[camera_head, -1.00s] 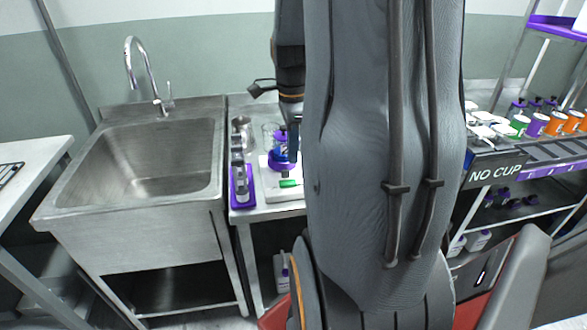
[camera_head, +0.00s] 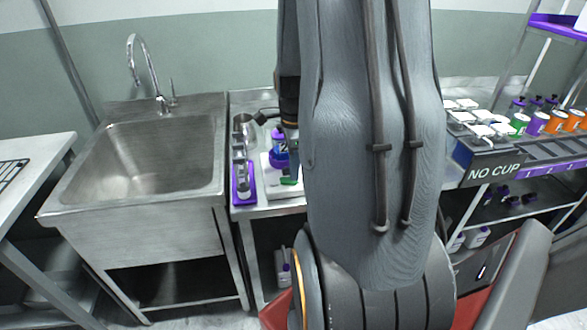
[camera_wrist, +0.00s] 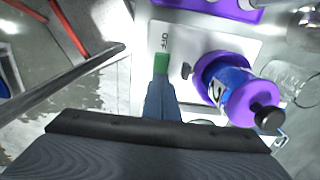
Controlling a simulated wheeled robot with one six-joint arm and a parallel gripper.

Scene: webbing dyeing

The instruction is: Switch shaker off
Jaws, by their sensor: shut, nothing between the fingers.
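The shaker is a white box (camera_wrist: 205,35) with a purple round holder and a bottle with a blue label and black cap (camera_wrist: 238,85) on top. It also shows on the steel table in the head view (camera_head: 268,182), partly hidden by my arm. A green switch (camera_wrist: 162,62) is on its face, with the word OFF printed beyond it and a small dark knob to its right. My gripper (camera_wrist: 161,82) is shut and empty. Its tips are right at the green switch in the wrist view; whether they touch cannot be told. In the head view the green part (camera_head: 287,181) shows just below my gripper.
A purple rack (camera_head: 243,190) with metal items stands left of the shaker. A glass beaker (camera_wrist: 293,80) is close to the bottle. A steel sink (camera_head: 150,160) is to the left. A shelf marked NO CUP (camera_head: 493,172) stands at the right.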

